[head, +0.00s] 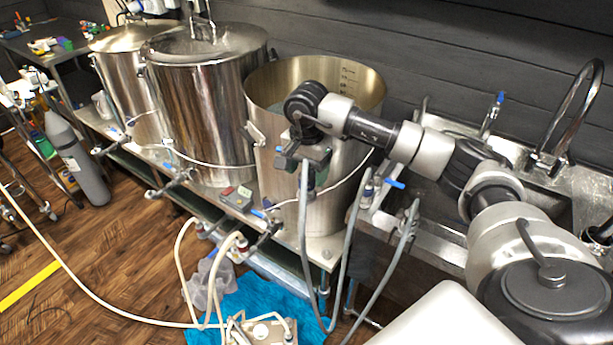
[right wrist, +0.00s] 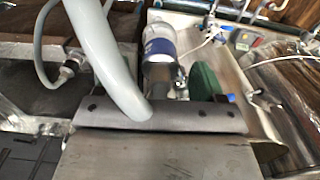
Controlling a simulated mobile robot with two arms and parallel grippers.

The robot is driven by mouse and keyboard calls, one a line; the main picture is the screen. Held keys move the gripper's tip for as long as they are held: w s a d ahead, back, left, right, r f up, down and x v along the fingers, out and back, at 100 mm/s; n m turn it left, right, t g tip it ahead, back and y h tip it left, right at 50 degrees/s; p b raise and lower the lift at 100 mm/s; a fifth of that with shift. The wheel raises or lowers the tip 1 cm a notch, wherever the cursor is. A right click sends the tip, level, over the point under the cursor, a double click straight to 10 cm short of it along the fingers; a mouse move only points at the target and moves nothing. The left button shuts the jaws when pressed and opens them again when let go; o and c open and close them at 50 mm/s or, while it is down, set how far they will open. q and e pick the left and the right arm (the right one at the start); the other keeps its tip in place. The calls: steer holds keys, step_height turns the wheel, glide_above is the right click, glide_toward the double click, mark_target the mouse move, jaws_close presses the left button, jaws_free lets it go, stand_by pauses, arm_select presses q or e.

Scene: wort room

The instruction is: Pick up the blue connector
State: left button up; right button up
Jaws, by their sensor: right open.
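My right arm comes in from the right. Its gripper (head: 305,156) is in front of the open steel kettle (head: 325,205), against the top of a hanging grey hose. I report it open; its fingertips are hard to make out, and no connector shows between them. Several small blue parts are in view, and I cannot tell which is the blue connector. One is a clear fitting with a blue band (head: 368,190) right of the kettle, beside a blue lever (head: 394,183). In the right wrist view a clear cylinder with a blue band (right wrist: 160,46) stands beyond the dark bar. My left gripper is not in view.
Grey hoses (head: 346,265) loop down near the gripper. Two lidded kettles (head: 205,100) stand left, with valves along the bench edge. A sink (head: 545,190) with a tap is right. A pump (head: 262,330) sits near a blue cloth (head: 255,295) below.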

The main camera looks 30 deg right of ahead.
steer(key=shift+f, duration=1)
steer(key=c, duration=1.2)
steer(key=shift+o, duration=0.2)
steer(key=shift+r, duration=0.1)
step_height(320, 180, up, 4)
steer(key=shift+f+b, duration=0.1)
steer(key=shift+b, duration=0.9)
steer(key=s+d+r+b, duration=0.3)
steer(key=s+r, duration=0.4)
steer(key=s, duration=0.4)
steer(key=shift+d, duration=0.7)
steer(key=shift+w, duration=0.1)
steer(key=shift+r+p, duration=1.55)
steer(key=shift+r, duration=0.75)
